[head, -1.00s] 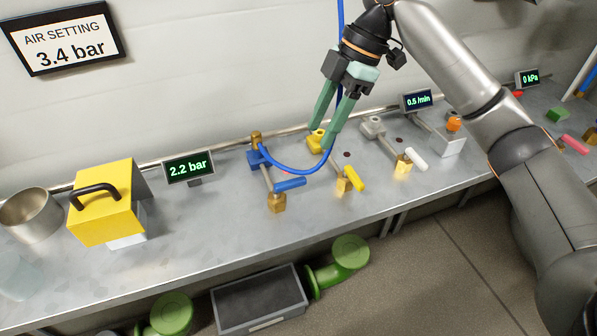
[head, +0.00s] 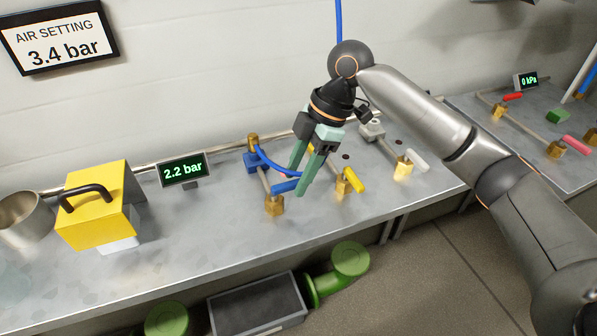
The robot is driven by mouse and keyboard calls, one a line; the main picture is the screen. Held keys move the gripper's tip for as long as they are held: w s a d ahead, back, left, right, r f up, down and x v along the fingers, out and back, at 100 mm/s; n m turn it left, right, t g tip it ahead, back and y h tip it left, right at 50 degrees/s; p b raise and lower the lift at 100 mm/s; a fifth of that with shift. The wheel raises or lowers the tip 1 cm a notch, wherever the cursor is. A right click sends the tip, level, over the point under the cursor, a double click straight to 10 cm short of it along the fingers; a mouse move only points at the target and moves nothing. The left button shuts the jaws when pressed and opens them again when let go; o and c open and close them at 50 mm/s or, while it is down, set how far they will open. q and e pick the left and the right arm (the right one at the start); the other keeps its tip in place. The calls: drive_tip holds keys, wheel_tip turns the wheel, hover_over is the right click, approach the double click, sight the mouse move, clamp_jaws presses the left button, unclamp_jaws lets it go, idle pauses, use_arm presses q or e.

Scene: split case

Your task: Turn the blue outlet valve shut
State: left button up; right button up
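The blue outlet valve has a brass body (head: 274,206) near the bench's front edge and a blue lever (head: 284,186). The lever points right, across the line of its pipe. My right gripper (head: 297,180) reaches down from the upper right. Its two green fingers are apart, with tips at the lever's free end, partly covering it. I cannot tell whether they touch it. My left gripper is not in view.

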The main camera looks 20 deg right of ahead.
clamp_jaws()
idle(0.3)
